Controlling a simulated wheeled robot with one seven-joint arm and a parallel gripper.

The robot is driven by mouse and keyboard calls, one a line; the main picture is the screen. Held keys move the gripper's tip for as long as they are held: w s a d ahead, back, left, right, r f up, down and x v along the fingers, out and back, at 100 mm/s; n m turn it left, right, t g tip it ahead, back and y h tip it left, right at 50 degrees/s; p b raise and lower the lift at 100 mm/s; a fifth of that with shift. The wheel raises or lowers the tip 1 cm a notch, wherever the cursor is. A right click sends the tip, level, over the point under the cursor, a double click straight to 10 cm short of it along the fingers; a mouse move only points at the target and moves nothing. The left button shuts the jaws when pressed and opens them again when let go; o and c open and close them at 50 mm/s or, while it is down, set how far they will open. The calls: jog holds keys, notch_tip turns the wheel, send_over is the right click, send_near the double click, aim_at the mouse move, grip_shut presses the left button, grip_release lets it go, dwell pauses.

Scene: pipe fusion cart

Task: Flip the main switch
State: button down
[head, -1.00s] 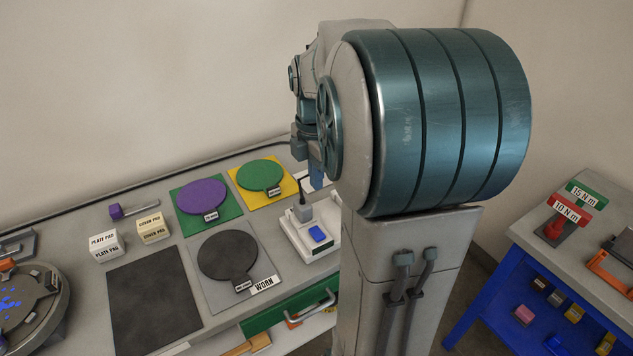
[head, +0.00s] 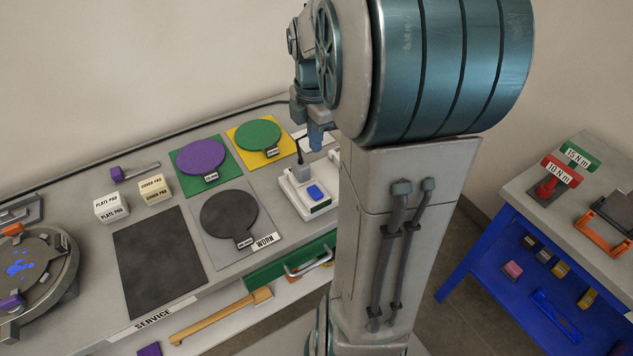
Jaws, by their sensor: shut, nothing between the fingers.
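A white unit with a blue rocker switch (head: 315,192) sits on the grey bench, left of my arm column. It looks like the main switch, but no label on it is readable. A grey plug with a black cord (head: 301,171) stands at the unit's back. My gripper (head: 317,147) points down above and behind the blue rocker in the picture, apart from it. Its blue fingers are shut and empty. My arm hides the right edge of the unit.
Purple (head: 201,157) and green (head: 258,135) round plates lie on coloured mats left of the unit. A dark plate (head: 229,212) lies on the mat marked WORN. A green drawer with a handle (head: 309,262) is below. A blue-framed table (head: 467,250) stands right.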

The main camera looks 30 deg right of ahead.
aim_at(317, 193)
jog(key=f+p, duration=0.1)
jog(key=f, duration=1.3)
jog(key=shift+s, duration=0.2)
